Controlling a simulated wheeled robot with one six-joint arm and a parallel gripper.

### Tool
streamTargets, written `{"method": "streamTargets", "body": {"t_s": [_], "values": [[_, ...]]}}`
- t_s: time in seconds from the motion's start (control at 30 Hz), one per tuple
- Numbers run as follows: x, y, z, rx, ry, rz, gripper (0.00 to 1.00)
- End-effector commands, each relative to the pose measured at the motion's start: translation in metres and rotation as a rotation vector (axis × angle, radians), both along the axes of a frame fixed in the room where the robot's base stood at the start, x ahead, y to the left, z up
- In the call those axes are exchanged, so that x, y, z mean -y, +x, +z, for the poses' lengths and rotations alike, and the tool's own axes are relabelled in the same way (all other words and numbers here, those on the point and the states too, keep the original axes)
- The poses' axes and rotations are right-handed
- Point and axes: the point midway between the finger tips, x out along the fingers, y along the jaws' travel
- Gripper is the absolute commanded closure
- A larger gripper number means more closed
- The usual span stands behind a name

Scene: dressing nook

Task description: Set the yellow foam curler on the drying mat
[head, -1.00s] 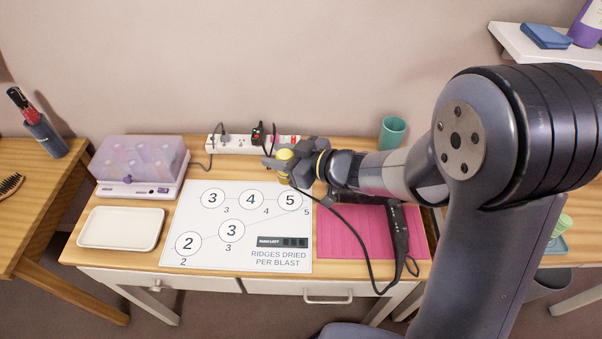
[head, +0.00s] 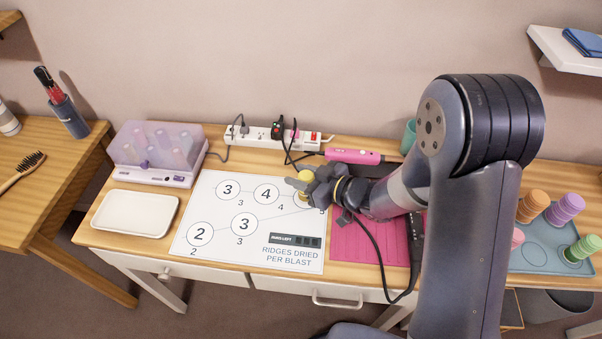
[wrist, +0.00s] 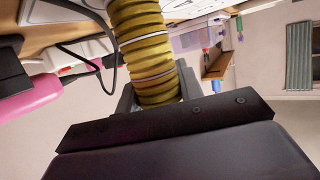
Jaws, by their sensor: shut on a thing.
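The yellow foam curler (head: 306,176) is ridged and is held between the fingers of my gripper (head: 308,186). It fills the upper middle of the wrist view (wrist: 142,45), with dark fingers on both sides. The white printed mat (head: 210,255) lies on the table, with numbered circles and the words "RIDGES DRIED PER BLAST". My gripper and the curler are over its upper right circle and partly hide it. I cannot tell whether the curler's lower end touches the mat.
A pink mat (head: 352,246) with a dark corded tool (head: 414,240) lies right of the white mat. A pink-handled tool (head: 352,156) and a power strip (head: 262,134) are behind. An empty white tray (head: 135,214) is left. A blue tray (head: 540,262) at right holds several coloured curlers.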

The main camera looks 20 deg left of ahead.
Motion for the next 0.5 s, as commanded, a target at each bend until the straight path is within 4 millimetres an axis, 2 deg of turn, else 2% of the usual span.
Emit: {"method": "streamTargets", "body": {"t_s": [0.3,0.33,0.5], "values": [[-0.0001,0.0002,-0.0047,0.0,0.0,0.0,0.9],[0.0,0.0002,-0.0045,0.0,0.0,-0.001,0.64],[0.0,0.0001,-0.0033,0.0,0.0,0.0,0.5]]}}
